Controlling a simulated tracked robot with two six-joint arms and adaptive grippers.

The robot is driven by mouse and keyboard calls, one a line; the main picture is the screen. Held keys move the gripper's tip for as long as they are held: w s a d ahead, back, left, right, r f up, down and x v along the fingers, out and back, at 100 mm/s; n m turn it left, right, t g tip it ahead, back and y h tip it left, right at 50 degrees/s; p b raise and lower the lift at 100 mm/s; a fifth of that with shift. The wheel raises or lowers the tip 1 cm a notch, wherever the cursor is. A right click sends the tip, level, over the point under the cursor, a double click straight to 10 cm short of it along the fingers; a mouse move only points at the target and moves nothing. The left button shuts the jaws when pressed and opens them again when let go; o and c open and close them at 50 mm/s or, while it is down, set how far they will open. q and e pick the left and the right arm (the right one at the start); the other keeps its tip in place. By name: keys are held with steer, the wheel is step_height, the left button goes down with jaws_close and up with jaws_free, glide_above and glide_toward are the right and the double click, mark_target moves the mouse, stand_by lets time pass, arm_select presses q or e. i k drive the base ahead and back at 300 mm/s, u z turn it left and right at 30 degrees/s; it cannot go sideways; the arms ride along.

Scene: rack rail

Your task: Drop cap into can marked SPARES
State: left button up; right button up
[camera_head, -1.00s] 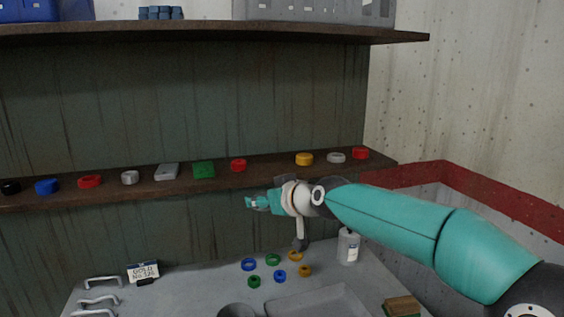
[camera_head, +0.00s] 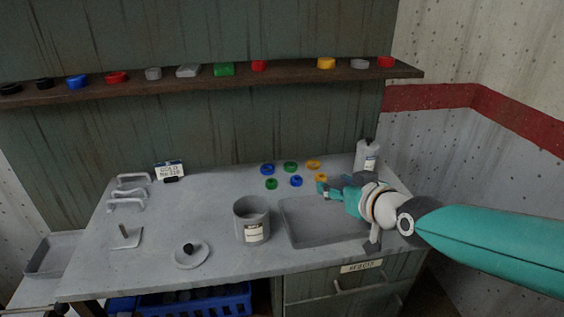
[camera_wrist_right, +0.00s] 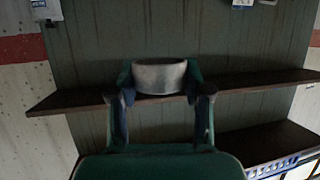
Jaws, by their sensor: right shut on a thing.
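My right gripper (camera_head: 325,186) is over the back right of the bench, beside the sink tray. In the right wrist view my right gripper (camera_wrist_right: 160,88) is shut on a pale grey round cap (camera_wrist_right: 159,77), held between its two fingertips. In the head view I cannot make the held cap out. A grey open can (camera_head: 240,226) with a small pale label stands on the bench, left of the sink and of the gripper. Its label is too small to read. My left gripper is not in view.
Several coloured rings (camera_head: 290,167) lie behind the sink tray (camera_head: 310,238). A white bottle (camera_head: 367,157) stands at the back right. A dish (camera_head: 193,258) with a black knob is left of the can. A shelf (camera_head: 290,75) with coloured caps runs above the bench.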

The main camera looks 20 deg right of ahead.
mark_target(253, 227)
steer(key=z, duration=0.6)
steer(key=k, duration=1.25)
steer(key=u, duration=0.6)
steer(key=i, duration=1.7)
